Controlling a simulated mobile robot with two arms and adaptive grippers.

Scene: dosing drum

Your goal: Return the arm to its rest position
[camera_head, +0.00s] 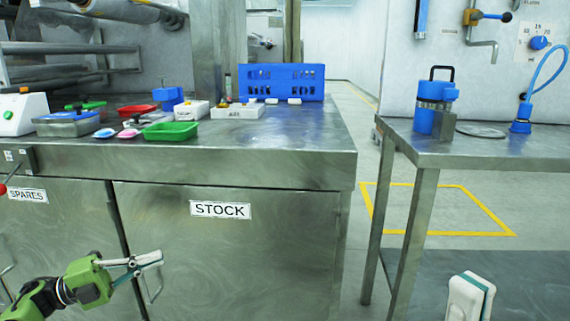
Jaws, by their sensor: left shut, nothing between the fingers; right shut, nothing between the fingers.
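My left gripper (146,260) is in the lower left, in front of the steel cabinet doors. Its arm is green and black, and its pale fingers are shut with nothing between them. It is apart from the bench and the cabinet handles. My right gripper (470,297) shows only as pale fingertips with a teal strip at the bottom right edge. They are shut and empty, pointing up in front of the right table's lower shelf. The rest of the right arm is out of view.
A steel bench (250,160) holds a green tray (171,131), a blue crate (282,82) and several small items. A steel table (465,150) at right carries a blue canister (430,104). Between them is a floor gap with yellow lines (466,233).

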